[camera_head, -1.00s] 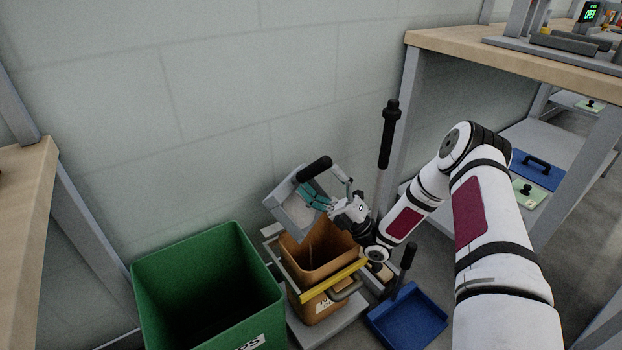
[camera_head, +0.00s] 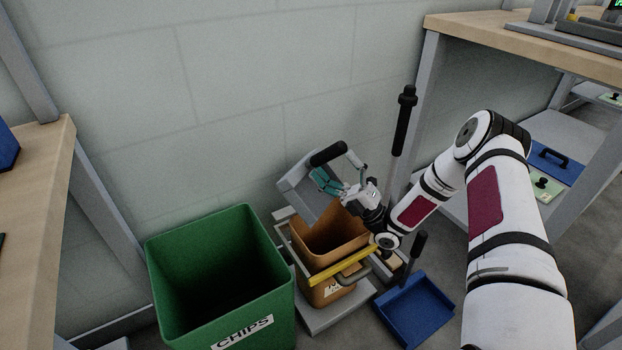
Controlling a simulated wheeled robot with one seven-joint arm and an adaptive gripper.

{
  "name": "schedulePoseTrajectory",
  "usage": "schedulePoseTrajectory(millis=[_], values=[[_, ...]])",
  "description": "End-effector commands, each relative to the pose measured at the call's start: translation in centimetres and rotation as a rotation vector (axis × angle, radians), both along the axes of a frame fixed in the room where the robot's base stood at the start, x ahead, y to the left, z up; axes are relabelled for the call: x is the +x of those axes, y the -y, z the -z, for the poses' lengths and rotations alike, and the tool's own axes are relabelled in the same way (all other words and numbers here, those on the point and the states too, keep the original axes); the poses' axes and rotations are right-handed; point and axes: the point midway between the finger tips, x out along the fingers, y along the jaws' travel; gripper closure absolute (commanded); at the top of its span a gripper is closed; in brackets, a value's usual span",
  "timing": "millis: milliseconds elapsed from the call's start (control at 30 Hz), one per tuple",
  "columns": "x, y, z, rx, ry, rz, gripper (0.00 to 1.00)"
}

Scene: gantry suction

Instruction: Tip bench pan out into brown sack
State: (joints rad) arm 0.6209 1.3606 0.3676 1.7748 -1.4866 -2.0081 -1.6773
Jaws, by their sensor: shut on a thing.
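The bench pan (camera_head: 297,190) is a grey scoop-like pan with a black handle grip (camera_head: 328,153). It is steeply tilted above the brown sack (camera_head: 345,228), near its back left rim. My gripper (camera_head: 326,181), with teal fingers, is shut on the pan. The exact contact is partly hidden. The sack is open at the top, sits in a grey frame with a yellow front bar (camera_head: 343,264), and carries a white label. I cannot make out any contents in the pan, and the bottom of the sack is not clear.
A green bin (camera_head: 217,262) labelled CHIPS stands left of the sack. A blue dustpan (camera_head: 416,308) lies on the floor at right, near an upright black-handled tool (camera_head: 404,120). Wooden benches (camera_head: 35,200) flank both sides. The wall is close behind.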

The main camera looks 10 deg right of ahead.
Motion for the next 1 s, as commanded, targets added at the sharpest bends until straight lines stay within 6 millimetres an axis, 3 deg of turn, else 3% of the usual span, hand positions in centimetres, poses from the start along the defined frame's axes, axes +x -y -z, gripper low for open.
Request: schedulePoseTrajectory(millis=[500,1000], values=[[4.1,-4.4,-1.6,-0.254,-0.234,-0.004,0.59],[6.5,-6.9,-1.9,-0.42,-0.402,-0.002,0.59]])
